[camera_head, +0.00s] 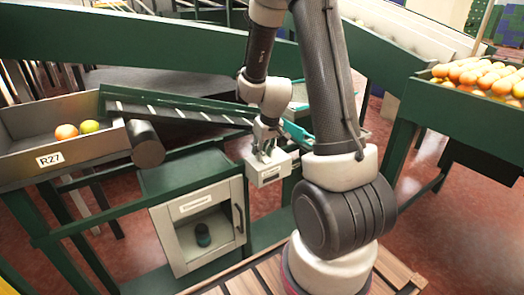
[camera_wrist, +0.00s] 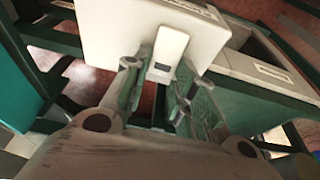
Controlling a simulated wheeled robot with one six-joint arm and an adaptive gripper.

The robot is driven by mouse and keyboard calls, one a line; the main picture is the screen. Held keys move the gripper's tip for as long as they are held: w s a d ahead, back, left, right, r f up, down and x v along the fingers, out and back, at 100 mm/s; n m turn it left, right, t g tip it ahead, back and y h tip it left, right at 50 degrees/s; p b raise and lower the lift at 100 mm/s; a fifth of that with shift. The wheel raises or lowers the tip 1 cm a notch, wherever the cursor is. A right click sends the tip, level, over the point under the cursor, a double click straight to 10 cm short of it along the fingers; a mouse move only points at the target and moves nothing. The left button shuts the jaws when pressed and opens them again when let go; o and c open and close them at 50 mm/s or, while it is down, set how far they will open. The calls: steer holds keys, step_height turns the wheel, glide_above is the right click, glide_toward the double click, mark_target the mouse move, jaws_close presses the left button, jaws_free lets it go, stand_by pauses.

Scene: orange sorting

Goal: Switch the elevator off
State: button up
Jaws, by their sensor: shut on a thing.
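A small white control box (camera_head: 268,173) with a label on its front stands on the green frame near the middle of the head view. It also fills the top of the wrist view (camera_wrist: 105,30). A white switch lever (camera_wrist: 168,52) with a dark square mark sticks out of the box towards my gripper. My gripper (camera_head: 266,145) is over the box, and in the wrist view its fingers (camera_wrist: 162,92) are shut on the lever. The exact contact is partly hidden. The inclined elevator belt (camera_head: 185,112) with pale slats runs left of the gripper.
A grey bin (camera_head: 50,128) labelled R27 holds two fruits at the left. A pale cabinet (camera_head: 168,224) with a window and a dark handle stands below. A tray of oranges (camera_head: 480,72) is at the right. Red floor (camera_head: 455,225) is open there.

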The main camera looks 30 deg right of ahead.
mark_target(268, 161)
steer(key=o, duration=1)
steer(key=v, duration=1.2)
steer(key=shift+t, duration=0.5)
steer(key=shift+s+a+r, duration=0.9)
steer(key=shift+s+r, duration=1.1)
steer(key=shift+s, duration=1.4)
steer(key=shift+s+a+r, duration=0.85)
steer(key=shift+s+r, duration=1.2)
steer(key=shift+s, duration=1.35)
steer(key=shift+s+a+r, duration=0.9)
steer(key=shift+s+r, duration=1.1)
steer(key=shift+s, duration=1.4)
